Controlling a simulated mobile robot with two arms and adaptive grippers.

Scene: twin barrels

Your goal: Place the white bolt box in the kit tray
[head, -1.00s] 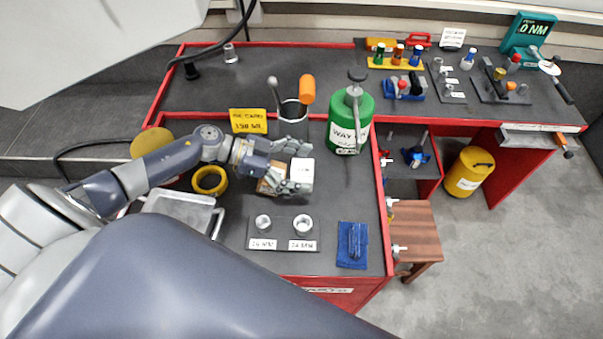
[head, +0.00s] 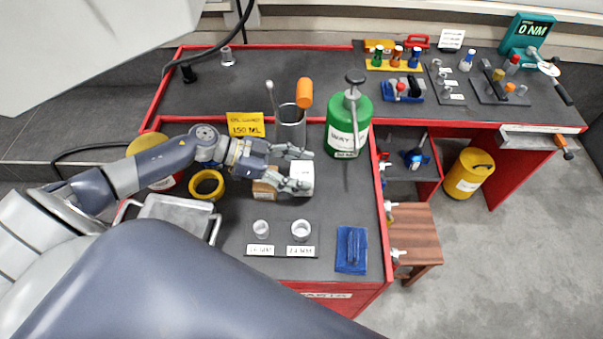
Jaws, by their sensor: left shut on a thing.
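The white bolt box (head: 301,179) is at the fingers of my left gripper (head: 292,169), above the dark top of the near red-edged bench. My left gripper is shut on it, with one finger on the far side and one on the near side. I cannot tell whether the box touches the bench. A silver tray (head: 178,211), which looks like the kit tray, lies to the left of the gripper, under and in front of my left forearm. Its near part is hidden behind my arm. My right gripper is not in view.
A small brown block (head: 264,191) sits just below the gripper, and a yellow ring (head: 207,184) lies left of it. A grey cup with tools (head: 291,128) and a green can (head: 347,130) stand behind. Two socket rings on a labelled plate (head: 281,240) and a blue cloth (head: 351,248) lie nearer.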

